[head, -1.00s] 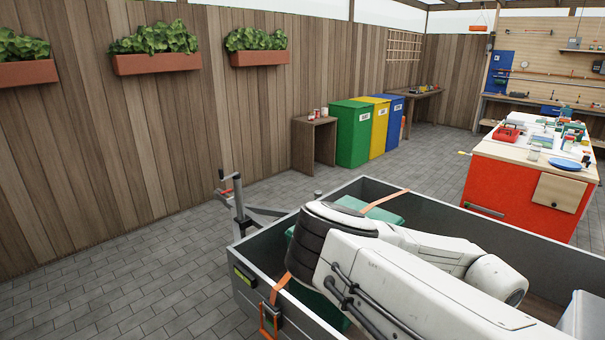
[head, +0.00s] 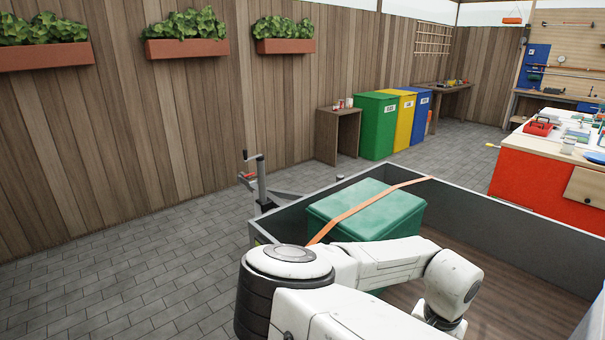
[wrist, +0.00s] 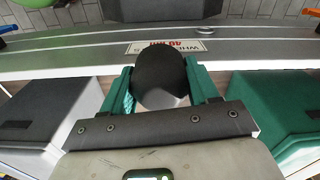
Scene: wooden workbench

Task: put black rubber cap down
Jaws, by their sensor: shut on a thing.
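The black rubber cap (wrist: 161,78) shows in the wrist view as a dark rounded piece between the two green fingers of my gripper (wrist: 162,85). My gripper is shut on it, with a finger against each side. Below the cap in that view is a grey metal surface (wrist: 70,62) with a white label with red print. I cannot tell whether the cap touches this surface. In the head view my white arm is in front, and the gripper and cap are out of sight.
A grey trailer (head: 500,208) holds a green box (head: 390,215) under an orange strap. In the wrist view a green box (wrist: 265,105) lies at right and a grey one (wrist: 50,105) at left. Bins and a red workbench (head: 530,178) stand farther back.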

